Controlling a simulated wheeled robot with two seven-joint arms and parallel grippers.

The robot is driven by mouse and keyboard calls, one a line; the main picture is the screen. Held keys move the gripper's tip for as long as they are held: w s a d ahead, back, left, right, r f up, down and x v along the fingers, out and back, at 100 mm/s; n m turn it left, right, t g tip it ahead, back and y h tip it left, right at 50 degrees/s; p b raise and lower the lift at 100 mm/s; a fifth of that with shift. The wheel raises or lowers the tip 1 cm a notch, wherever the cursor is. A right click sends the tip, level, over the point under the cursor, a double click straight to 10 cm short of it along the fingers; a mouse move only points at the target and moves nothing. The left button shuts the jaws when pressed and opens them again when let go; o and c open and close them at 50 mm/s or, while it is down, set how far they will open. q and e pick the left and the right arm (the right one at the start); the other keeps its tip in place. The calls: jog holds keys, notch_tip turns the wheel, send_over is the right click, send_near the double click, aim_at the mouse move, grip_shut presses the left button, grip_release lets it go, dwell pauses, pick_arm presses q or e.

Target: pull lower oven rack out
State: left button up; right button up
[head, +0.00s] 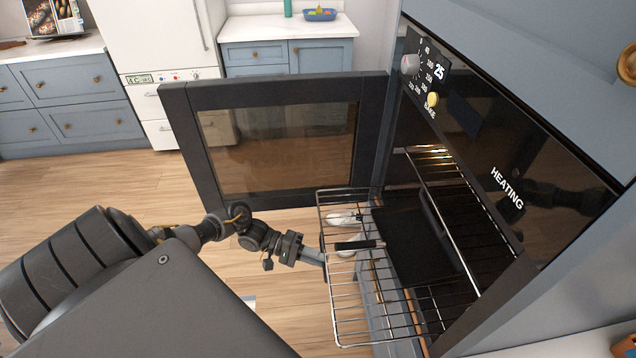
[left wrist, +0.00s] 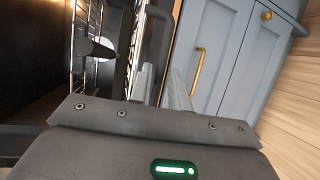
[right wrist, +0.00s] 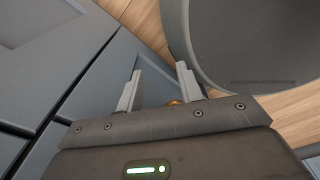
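A wire oven rack (head: 347,319) sticks well out of the oven, and a black pan (head: 410,245) with a handle lies on it. A second rack below cannot be clearly made out in the head view. In the left wrist view, one set of wires (left wrist: 86,55) stands at left with the dark handle end beside it; more wires (left wrist: 128,62) show nearer the fingers. My left gripper (head: 322,258) is at the rack's front left; its fingers show apart in the left wrist view (left wrist: 163,88), with no clear grip. My right gripper (right wrist: 157,85) is open and empty.
The oven door (head: 175,130) stands swung open behind my left arm. Blue cabinets (left wrist: 222,50) with a brass handle lie beside the left gripper. Wooden floor (head: 90,185) is clear at left. A dark rounded body (right wrist: 250,40) is close to the right gripper.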

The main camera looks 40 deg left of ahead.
pick_arm(q)
jog(key=b+v, duration=0.2)
jog(key=v, duration=0.8)
jog(key=shift+a, duration=0.3)
jog(key=shift+s+d, duration=0.1)
